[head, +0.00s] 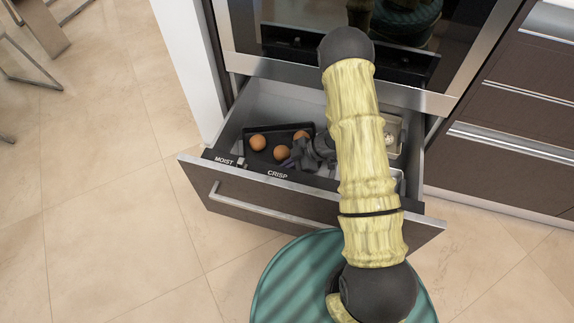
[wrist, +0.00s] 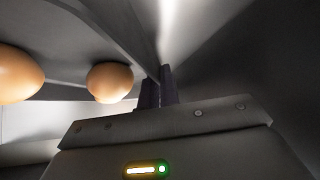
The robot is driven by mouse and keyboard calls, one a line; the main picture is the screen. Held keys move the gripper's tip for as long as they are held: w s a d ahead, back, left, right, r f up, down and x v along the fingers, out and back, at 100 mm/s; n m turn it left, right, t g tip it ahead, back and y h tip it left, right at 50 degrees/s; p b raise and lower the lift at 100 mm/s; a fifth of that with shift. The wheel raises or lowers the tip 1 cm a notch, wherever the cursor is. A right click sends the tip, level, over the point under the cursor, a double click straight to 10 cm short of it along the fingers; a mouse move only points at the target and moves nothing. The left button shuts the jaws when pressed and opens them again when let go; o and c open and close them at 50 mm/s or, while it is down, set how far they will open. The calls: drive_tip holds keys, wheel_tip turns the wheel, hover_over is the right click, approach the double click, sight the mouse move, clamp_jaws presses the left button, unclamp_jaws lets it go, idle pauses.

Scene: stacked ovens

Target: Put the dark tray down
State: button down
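The dark tray (head: 258,163) is inside the left part of the open drawer, with three brown egg-like things (head: 257,142) in it. My gripper (head: 298,158) is at the tray's right side. In the wrist view, the fingers (wrist: 158,88) are close together, with the tray's wall (wrist: 128,32) running in between them. Two of the brown things (wrist: 110,82) show there beside the wall. I cannot tell whether the tray's underside touches the drawer floor. My arm hides the middle of the drawer.
The open drawer (head: 235,197) has a dark front with a bar handle and the words MOIST and CRISP on its edge. A pale container (head: 392,135) is in its right part, partly hidden by my arm. The oven (head: 440,100) is above.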

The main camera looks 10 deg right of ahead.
drive_tip(key=shift+f, duration=0.25)
drive_tip(key=c, duration=1.6)
unclamp_jaws()
drive_tip(key=shift+s+f, duration=0.1)
drive_tip(key=shift+c, duration=0.2)
drive_tip(key=shift+r, duration=0.3)
drive_tip(key=p+v, duration=0.6)
drive_tip(key=v, duration=0.6)
drive_tip(key=shift+r, duration=0.4)
